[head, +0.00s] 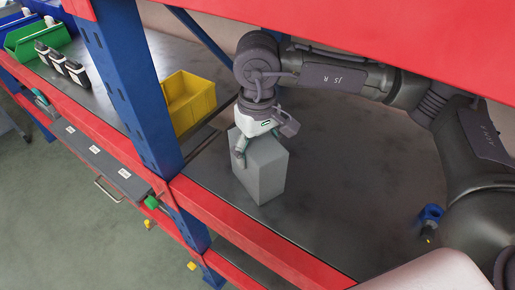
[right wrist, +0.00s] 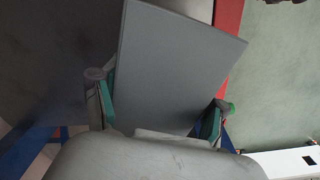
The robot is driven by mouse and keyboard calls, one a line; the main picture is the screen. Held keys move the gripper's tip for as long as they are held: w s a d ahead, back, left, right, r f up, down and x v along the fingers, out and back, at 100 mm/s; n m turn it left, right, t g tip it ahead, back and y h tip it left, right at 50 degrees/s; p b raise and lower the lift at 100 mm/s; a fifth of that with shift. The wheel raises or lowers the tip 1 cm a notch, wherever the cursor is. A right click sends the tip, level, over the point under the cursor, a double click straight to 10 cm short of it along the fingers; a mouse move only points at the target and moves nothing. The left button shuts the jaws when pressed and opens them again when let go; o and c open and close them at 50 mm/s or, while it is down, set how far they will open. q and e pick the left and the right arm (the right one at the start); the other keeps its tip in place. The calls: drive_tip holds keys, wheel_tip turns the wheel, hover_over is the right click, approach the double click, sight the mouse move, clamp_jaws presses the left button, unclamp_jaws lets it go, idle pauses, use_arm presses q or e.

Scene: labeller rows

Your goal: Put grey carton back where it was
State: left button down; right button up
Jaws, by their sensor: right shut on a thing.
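The grey carton (head: 262,172) is upright on or just above the dark shelf (head: 330,215), close to the red front rail and right of the blue upright; I cannot tell whether it touches the shelf. My right gripper (head: 243,150) comes down from above and is shut on the carton's top part. In the right wrist view the carton (right wrist: 180,65) fills the middle, between the two green-padded fingers of the right gripper (right wrist: 155,112). My left gripper is not in view.
A blue post (head: 133,90) stands left of the carton, with a yellow bin (head: 188,102) behind it. A green bin (head: 38,38) and several black-and-white items lie further left. A blue object (head: 431,213) is at the right. The red front rail (head: 240,225) edges the shelf. Bare shelf lies right of the carton.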

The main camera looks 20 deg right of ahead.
drive_tip(key=o, duration=1.8)
drive_tip(key=shift+r, duration=0.35)
wheel_tip(320, 180, up, 11)
drive_tip(key=b, duration=0.3)
drive_tip(key=shift+f+b, duration=0.15)
drive_tip(key=shift+b, duration=0.15)
drive_tip(key=shift+r, duration=0.4)
drive_tip(key=shift+a+f, duration=0.1)
